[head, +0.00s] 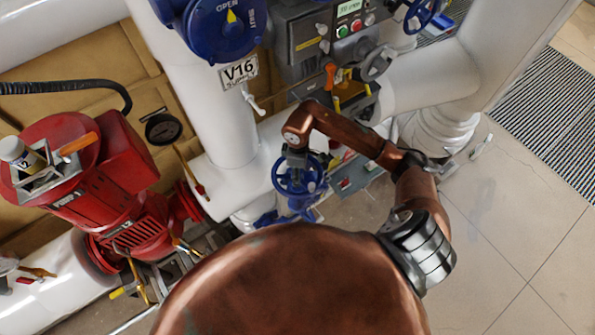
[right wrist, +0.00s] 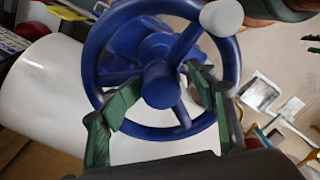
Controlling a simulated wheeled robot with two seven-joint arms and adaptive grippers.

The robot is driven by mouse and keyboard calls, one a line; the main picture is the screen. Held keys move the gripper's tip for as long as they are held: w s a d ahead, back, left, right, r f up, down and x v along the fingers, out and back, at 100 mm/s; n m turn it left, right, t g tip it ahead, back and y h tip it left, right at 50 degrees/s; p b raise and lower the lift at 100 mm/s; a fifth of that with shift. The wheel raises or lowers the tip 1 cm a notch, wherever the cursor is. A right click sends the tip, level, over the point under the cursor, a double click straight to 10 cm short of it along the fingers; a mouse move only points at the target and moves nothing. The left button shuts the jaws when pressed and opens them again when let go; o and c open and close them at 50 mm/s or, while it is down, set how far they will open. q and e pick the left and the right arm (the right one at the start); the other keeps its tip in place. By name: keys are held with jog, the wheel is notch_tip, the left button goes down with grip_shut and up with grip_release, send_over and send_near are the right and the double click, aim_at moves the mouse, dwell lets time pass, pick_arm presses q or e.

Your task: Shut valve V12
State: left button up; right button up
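A blue handwheel (head: 298,178) sits low on the piping below the V16 plate (head: 239,71). I can read no V12 label. My right arm reaches over this wheel, with the right gripper (head: 296,158) just above it. In the right wrist view the blue handwheel (right wrist: 161,85) fills the middle, with spokes, a round hub and a grey knob on its rim. The green-padded fingers of my right gripper (right wrist: 165,88) are apart, one on each side of the hub. I cannot tell whether they touch the wheel. My left gripper is not in view.
A red pump (head: 112,190) with a jar (head: 20,153) on top stands left. A blue actuator (head: 222,25) marked OPEN and SHUT, a control panel (head: 330,32), a grey handwheel (head: 376,63) and another blue handwheel (head: 422,14) are above.

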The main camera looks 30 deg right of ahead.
jog(key=shift+a, duration=0.1)
jog(key=shift+r, duration=0.15)
jog(key=shift+r+p, duration=0.25)
jog(key=shift+p, duration=0.05)
notch_tip(320, 180, up, 5)
jog(key=p, duration=0.3)
jog(key=shift+w+f, duration=0.1)
jog(key=shift+r+p, duration=0.4)
jog(key=shift+r, duration=0.2)
jog(key=shift+r, duration=0.1)
jog(key=shift+r, duration=2.9)
